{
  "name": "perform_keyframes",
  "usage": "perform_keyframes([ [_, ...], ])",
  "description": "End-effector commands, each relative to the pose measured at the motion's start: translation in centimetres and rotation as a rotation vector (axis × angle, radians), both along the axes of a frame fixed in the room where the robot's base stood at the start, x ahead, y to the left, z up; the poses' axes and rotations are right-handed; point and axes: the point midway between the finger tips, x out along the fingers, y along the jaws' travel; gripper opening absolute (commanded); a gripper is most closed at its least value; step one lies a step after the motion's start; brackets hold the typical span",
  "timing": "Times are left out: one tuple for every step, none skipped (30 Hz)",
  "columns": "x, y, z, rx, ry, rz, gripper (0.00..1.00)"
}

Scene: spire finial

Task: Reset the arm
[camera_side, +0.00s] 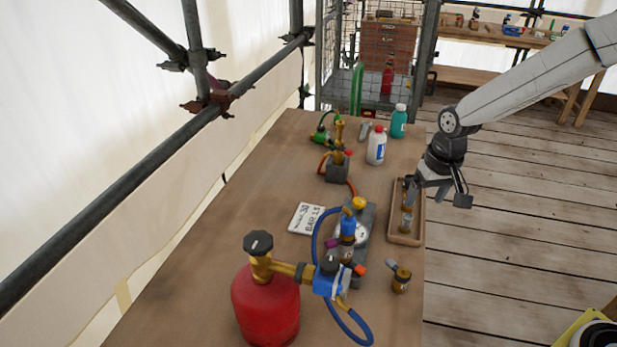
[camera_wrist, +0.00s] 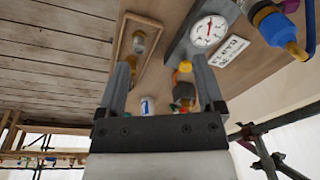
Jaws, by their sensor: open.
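My gripper (camera_side: 426,192) hangs from the arm at the right edge of the table, by the wooden tray (camera_side: 405,241). In the wrist view my gripper (camera_wrist: 163,65) has its two fingers spread apart with nothing between them. The tray also shows in the wrist view (camera_wrist: 118,42), beyond the left finger. A brass fitting with a grey top (camera_side: 406,222) is in the tray, apart from the fingers as far as I can tell. Part of the tray's far end is hidden behind my gripper in the side view.
A red gas cylinder (camera_side: 266,303) with a blue hose stands at the table's front. A gauge unit (camera_side: 366,218), a small brass jar (camera_side: 401,280), a white card (camera_side: 306,218), a white bottle (camera_side: 376,149) and a teal bottle (camera_side: 398,122) are on the table. Open floor lies to the right.

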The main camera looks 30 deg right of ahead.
Motion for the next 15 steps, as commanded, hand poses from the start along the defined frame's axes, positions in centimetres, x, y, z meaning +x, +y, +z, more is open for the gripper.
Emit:
perform_keyframes([
  [-1.3, 0.1, 0.1, -0.01, -0.012, 0.028, 0.86],
  [-2.0, 0.1, 0.0, -0.015, -0.02, 0.043, 0.86],
  [-3.0, 0.2, 0.0, -0.021, -0.029, 0.066, 0.86],
  [-3.7, 0.2, -0.1, -0.026, -0.035, 0.081, 0.86],
  [-4.4, 0.2, -0.1, -0.032, -0.044, 0.097, 0.86],
  [-5.4, 0.3, -0.2, -0.039, -0.052, 0.119, 0.86],
  [-6.1, 0.3, -0.3, -0.045, -0.059, 0.135, 0.86],
  [-6.7, 0.3, -0.3, -0.049, -0.066, 0.151, 0.86],
  [-7.6, 0.4, -0.5, -0.055, -0.073, 0.17, 0.86],
  [-8.2, 0.4, -0.5, -0.059, -0.08, 0.183, 0.86],
  [-8.8, 0.4, -0.6, -0.063, -0.085, 0.197, 0.86],
  [-9.4, 0.4, -0.7, -0.068, -0.091, 0.211, 0.86],
  [-9.9, 0.4, -0.8, -0.071, -0.096, 0.222, 0.86],
  [-10.3, 0.4, -0.9, -0.073, -0.099, 0.231, 0.86],
  [-10.7, 0.5, -0.9, -0.077, -0.103, 0.242, 0.86],
])
